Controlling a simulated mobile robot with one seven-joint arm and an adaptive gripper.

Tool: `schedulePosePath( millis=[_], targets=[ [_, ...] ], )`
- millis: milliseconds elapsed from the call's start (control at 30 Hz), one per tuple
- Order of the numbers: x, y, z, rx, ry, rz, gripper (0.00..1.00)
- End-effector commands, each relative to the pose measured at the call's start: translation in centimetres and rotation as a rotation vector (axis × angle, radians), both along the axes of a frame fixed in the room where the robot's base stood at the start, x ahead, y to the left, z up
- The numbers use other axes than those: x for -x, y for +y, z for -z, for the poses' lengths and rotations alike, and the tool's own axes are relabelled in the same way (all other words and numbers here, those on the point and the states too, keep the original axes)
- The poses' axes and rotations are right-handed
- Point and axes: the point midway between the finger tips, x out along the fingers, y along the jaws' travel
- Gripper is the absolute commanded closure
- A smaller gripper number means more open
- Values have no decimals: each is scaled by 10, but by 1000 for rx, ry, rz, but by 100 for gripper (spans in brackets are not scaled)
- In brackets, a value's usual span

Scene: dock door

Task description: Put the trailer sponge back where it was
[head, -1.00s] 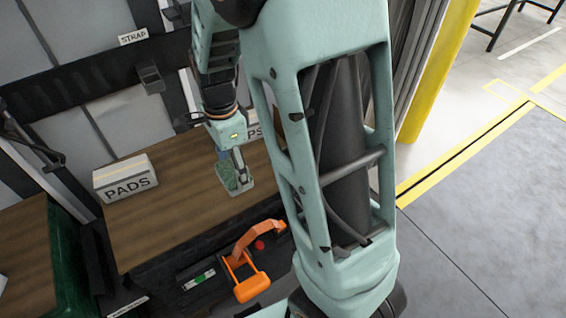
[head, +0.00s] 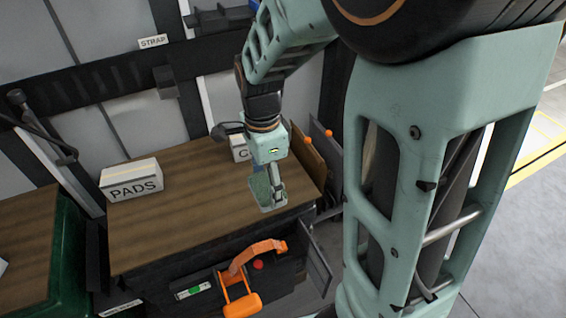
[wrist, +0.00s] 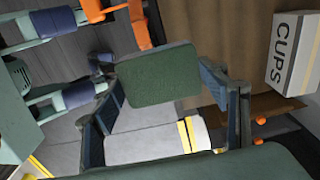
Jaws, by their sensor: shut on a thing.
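The sponge (wrist: 150,75) is a green, rounded rectangular pad with a paler rim in the wrist view. My gripper (wrist: 162,82) is shut on it, with a finger at each end. In the head view my gripper (head: 270,195) points down with the sponge (head: 260,186) over the right front part of the brown wooden top (head: 180,220). It looks held above the top, but the height is hard to judge. The place the sponge came from is not clear in these frames.
A white PADS box (head: 132,180) stands at the top's left end. A CUPS box (wrist: 292,45) stands behind my gripper. Upright panels (head: 308,155) with orange knobs are at the right end. An orange lever (head: 240,285) sticks out in front. The top's middle is clear.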

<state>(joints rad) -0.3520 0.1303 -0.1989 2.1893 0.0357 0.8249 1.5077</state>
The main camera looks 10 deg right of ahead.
Motion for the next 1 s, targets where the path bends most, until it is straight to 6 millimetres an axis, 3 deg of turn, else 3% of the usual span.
schedulePosePath(
  millis=[233, 633, 800, 1000],
  targets=[
    [-8, -4, 5, 1, 0, 0, 55],
    [-83, -40, 43, 1, 0, 1, 55],
    [-103, -50, 72, 1, 1, 0, 55],
    [-116, -55, 88, 0, 0, -2, 55]
  ],
)
